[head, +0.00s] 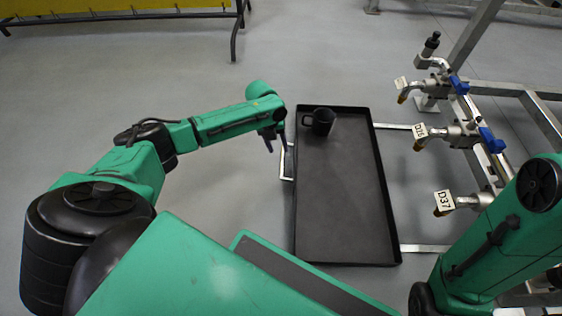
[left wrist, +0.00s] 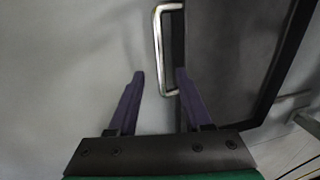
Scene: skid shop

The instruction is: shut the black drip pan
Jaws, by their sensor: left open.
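The black drip pan (head: 345,200) is a long, shallow tray, pulled out on metal rails to the left of the skid frame. A silver bar handle (head: 287,163) is on its left side. My left gripper (head: 272,141) is open by the handle's far end. In the left wrist view the pan (left wrist: 235,55) is at the upper right, and the handle (left wrist: 158,45) reaches down between the open fingers (left wrist: 160,76). I cannot tell whether they touch it. My right arm shows at the lower right, but its gripper is not visible.
A dark mug (head: 320,122) stands in the pan's far end. To the right is the skid's metal frame, with several pipe fittings and valves with blue handles (head: 491,140), some tagged. A yellow-topped rack (head: 120,12) stands at the back left. The floor left of the pan is clear.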

